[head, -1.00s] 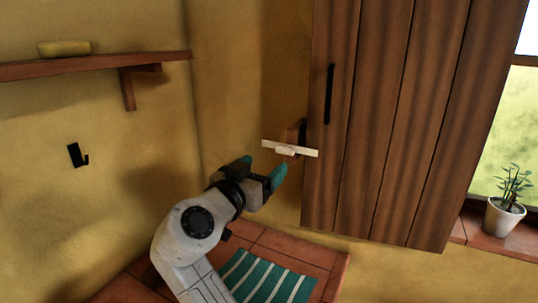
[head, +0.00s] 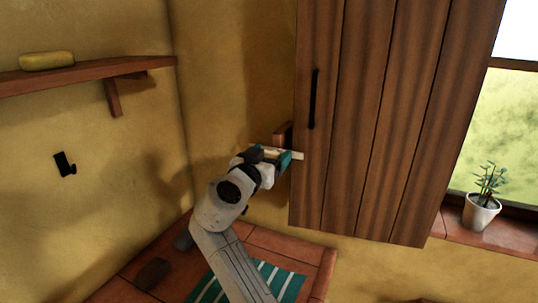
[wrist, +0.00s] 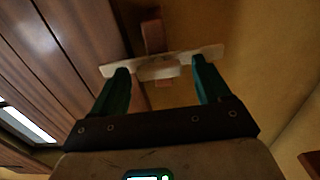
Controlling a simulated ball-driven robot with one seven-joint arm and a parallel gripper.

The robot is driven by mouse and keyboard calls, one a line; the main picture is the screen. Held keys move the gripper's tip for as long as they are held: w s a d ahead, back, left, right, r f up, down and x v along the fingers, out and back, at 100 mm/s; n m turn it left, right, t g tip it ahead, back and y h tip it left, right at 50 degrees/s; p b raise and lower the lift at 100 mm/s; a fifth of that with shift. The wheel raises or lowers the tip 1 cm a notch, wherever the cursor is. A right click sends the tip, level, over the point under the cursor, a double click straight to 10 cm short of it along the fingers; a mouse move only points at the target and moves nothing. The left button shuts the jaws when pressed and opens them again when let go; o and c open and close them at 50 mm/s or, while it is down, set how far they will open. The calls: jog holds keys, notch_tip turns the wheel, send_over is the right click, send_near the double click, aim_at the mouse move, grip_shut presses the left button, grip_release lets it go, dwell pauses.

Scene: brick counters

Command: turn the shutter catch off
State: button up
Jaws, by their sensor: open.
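The shutter catch is a pale bar on a brown block beside the wooden shutter (head: 370,120). In the head view the catch (head: 297,155) lies roughly level, its right end over the shutter's edge, and my gripper hides part of it. The catch also shows in the wrist view (wrist: 140,70), with a small raised piece at its middle. My gripper (head: 272,158) is open at the catch. In the wrist view the teal fingertips (wrist: 162,72) are spread on either side of that middle piece, overlapping the bar in the picture. I cannot tell whether they touch it.
A black handle (head: 314,98) is on the shutter. A shelf (head: 80,78) and a black hook (head: 65,164) are on the left wall. A potted plant (head: 481,212) stands on the sill at right. A striped cloth (head: 285,283) lies on the tiled counter below.

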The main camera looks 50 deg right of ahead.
jog(key=shift+c, duration=0.4)
grip_shut()
jog(key=shift+f+m+b, duration=0.2)
jog(key=shift+m+b, duration=0.1)
jog(key=shift+b, duration=0.85)
jog(key=shift+f+b, duration=0.1)
jog(key=shift+b, duration=0.5)
jog(key=m+b, duration=0.5)
jog(key=b, duration=0.3)
jog(key=m+b, duration=0.6)
jog(key=b, duration=0.3)
jog(key=m+b, duration=0.6)
jog(key=b, duration=0.2)
jog(key=shift+s, duration=0.25)
jog(key=shift+d+m, duration=0.1)
jog(key=shift+m, duration=0.2)
